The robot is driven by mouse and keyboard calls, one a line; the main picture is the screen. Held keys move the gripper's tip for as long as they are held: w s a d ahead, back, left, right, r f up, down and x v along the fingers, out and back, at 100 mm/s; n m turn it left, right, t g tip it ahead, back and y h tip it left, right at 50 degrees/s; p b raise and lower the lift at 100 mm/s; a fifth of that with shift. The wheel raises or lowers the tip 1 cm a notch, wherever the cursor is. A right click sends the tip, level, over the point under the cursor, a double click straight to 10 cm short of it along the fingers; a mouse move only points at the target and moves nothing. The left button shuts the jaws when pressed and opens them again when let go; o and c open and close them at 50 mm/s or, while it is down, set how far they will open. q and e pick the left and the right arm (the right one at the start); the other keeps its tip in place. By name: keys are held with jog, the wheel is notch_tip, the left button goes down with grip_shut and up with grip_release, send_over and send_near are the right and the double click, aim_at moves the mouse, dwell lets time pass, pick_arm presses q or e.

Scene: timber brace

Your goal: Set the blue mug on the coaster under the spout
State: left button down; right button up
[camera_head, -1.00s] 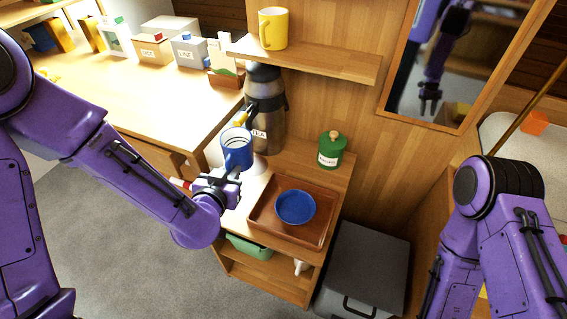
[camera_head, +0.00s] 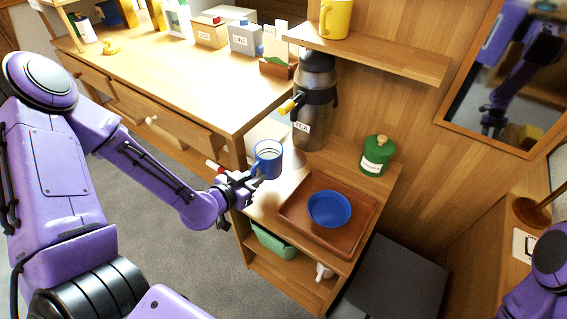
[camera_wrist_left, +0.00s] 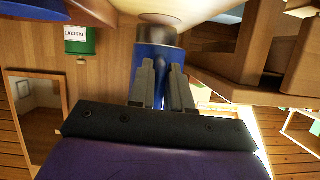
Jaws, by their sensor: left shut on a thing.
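The blue mug (camera_head: 268,160) is upright with its open top showing in the head view. My left gripper (camera_head: 247,181) is shut on it from the left. In the wrist view the fingers (camera_wrist_left: 161,85) close on its blue part (camera_wrist_left: 153,62). The steel TEA flask (camera_head: 313,112) stands behind and to the right, with a yellow-tipped spout (camera_head: 288,106). The mug is lower in the picture than the spout and left of it. A pale round patch (camera_head: 293,160) by the flask base may be the coaster, partly hidden by the mug. My right gripper is out of view.
A brown tray (camera_head: 291,213) with a blue bowl (camera_head: 329,208) sits in front of the flask. A green tin (camera_head: 375,156) stands to the right. A desk (camera_head: 190,75) is at left.

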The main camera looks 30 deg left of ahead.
aim_at(275, 153)
pick_arm(q)
jog(key=w, duration=0.4)
jog(key=w+d, duration=0.1)
jog(key=w, duration=0.7)
jog(key=shift+d+r, duration=0.1)
jog(key=shift+d, duration=0.05)
jog(key=f, duration=0.1)
jog(key=f+b, duration=0.1)
jog(key=f, duration=0.1)
jog(key=shift+w+f, duration=0.3)
jog(key=shift+w, duration=0.1)
jog(key=shift+d+r, duration=0.1)
jog(key=shift+f+b, duration=0.5)
jog(key=shift+f, duration=0.15)
jog(key=c, duration=1.1)
grip_release()
jog(key=shift+o, duration=0.2)
jog(key=shift+s, duration=0.1)
